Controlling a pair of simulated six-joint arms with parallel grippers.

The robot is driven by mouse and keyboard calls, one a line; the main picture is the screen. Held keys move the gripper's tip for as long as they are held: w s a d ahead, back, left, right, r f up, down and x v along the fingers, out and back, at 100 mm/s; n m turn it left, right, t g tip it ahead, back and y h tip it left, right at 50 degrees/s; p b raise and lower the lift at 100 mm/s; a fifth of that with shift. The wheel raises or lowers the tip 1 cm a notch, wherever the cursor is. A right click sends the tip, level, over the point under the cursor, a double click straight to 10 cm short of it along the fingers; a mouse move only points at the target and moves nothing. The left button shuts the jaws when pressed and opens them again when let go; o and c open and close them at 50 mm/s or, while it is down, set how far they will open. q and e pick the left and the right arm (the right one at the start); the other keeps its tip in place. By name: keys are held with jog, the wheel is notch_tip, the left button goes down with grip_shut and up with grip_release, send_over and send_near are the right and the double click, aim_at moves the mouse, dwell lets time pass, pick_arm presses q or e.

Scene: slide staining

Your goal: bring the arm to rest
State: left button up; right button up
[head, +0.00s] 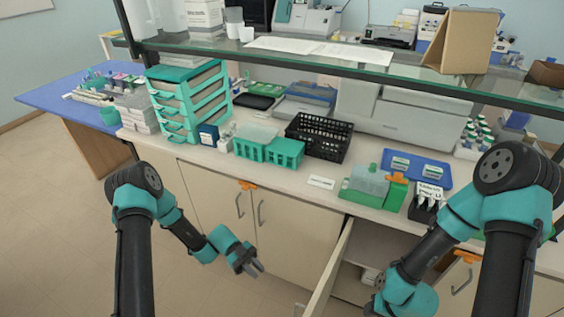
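My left gripper (254,269) hangs in the air in front of the cabinet doors, below the bench top. Its two dark fingertips show a small gap with nothing between them. My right arm comes in from the right and bends down in front of the cabinet. Its wrist reaches the bottom edge of the head view, and the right gripper is out of sight.
A cabinet door (328,272) stands open between the arms. The bench carries green staining racks (268,150), a black basket (319,137), a blue tray (417,169) and a teal drawer stack (188,101). Floor at the left is free.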

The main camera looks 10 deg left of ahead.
pick_arm(q)
jog(key=w+d+f+n+t+y, duration=0.1)
jog(key=w+f+n+t+y, duration=0.15)
jog(key=w+n+t, duration=1.05)
jog(key=s+a+n+g+y, duration=0.1)
jog(key=s+a+n+y, duration=0.2)
jog(key=s+n, duration=0.3)
jog(key=s+a+n+g+y, duration=0.1)
jog(key=s+a+n+y, duration=0.3)
jog(key=s, duration=0.9)
jog(key=n+y, duration=0.2)
jog(key=n, duration=0.1)
jog(key=shift+s+f+g, duration=0.15)
jog(key=shift+s+g, duration=0.15)
jog(key=shift+s, duration=0.1)
